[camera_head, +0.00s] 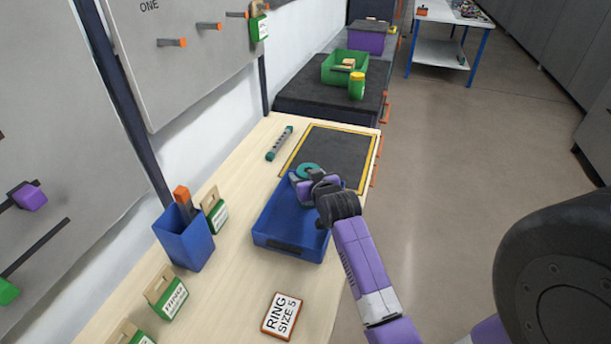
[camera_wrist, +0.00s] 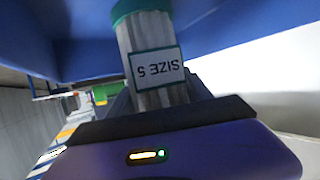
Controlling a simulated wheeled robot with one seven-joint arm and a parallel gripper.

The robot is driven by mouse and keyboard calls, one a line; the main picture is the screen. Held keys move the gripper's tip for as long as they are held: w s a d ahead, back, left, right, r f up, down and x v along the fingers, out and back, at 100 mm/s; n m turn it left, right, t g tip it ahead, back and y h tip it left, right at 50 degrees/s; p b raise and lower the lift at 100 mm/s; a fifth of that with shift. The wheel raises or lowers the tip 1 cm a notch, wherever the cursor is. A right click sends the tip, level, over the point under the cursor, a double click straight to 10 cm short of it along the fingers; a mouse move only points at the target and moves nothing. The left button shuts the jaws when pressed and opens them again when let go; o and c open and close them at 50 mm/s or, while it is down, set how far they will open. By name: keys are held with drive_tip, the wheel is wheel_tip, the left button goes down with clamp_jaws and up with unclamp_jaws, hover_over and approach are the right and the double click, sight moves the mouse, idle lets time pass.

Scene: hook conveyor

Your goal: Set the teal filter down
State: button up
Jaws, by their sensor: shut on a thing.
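The teal filter is a pale ribbed cylinder with a teal end cap. In the head view only its teal end (camera_head: 307,170) shows, at the far end of the blue tray (camera_head: 275,243). In the wrist view the filter (camera_wrist: 150,38) carries a label reading SIZE 5, upside down. My gripper (camera_head: 315,182) is shut on the filter, over the far part of the tray. The gripper hides most of the filter in the head view. Blue surfaces surround the filter in the wrist view; I cannot tell whether it touches the tray.
A card reading RING SIZE 5 (camera_head: 281,316) lies on the near table. A yellow-edged dark mat (camera_head: 335,153) lies beyond the tray, with a teal-ended rod (camera_head: 279,143) to its left. A blue bin (camera_head: 184,240) and green-labelled boxes (camera_head: 167,293) stand at left.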

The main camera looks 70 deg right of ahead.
drive_tip(key=shift+f, duration=0.1)
drive_tip(key=o, duration=1.6)
